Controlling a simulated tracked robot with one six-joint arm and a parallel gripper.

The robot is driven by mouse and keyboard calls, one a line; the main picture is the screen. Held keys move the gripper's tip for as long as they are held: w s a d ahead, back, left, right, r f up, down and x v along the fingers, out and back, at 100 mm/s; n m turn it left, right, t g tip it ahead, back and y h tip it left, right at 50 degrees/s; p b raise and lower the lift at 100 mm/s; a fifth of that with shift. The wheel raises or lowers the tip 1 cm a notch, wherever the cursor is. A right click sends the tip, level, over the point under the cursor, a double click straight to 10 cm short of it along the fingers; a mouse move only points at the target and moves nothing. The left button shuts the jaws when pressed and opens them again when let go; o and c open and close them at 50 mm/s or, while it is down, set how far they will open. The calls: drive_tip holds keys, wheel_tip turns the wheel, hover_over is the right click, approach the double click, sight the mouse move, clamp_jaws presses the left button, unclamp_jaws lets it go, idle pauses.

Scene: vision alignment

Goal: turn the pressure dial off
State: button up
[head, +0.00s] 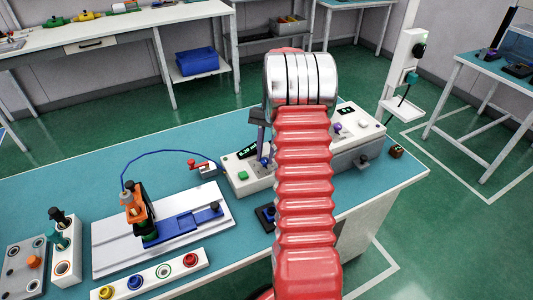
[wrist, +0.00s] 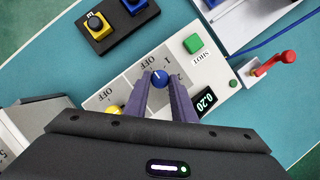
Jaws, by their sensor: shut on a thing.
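A blue dial (wrist: 161,82) sits on the white control box (wrist: 207,68), in a grey panel marked OFF, 1 and 2. A pale mark shows on its top, but I cannot read its setting surely. The fingers of my gripper (wrist: 160,86) are shut on the blue dial, one on each side. The dark display (wrist: 206,101) beside it reads 0.20. In the head view the blue dial (head: 265,162) shows just left of my red arm, below my gripper (head: 262,148). A yellow dial (wrist: 113,111) with its own OFF panel is partly hidden by my gripper body.
A green button (wrist: 194,43) marked SHOT is on the same box. A red-handled valve (head: 201,167) with a blue hose stands to the left. A slide fixture (head: 108,244) and a strip of coloured buttons (head: 162,275) are farther left. My arm covers the middle of the bench.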

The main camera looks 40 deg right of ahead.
drive_tip(key=o, duration=1.1)
drive_tip(key=shift+s, duration=0.1)
drive_tip(key=shift+c, duration=0.2)
drive_tip(key=shift+r, duration=0.1)
drive_tip(key=v, duration=1.3)
drive_tip(key=shift+d+r, duration=0.15)
drive_tip(key=shift+d, duration=0.05)
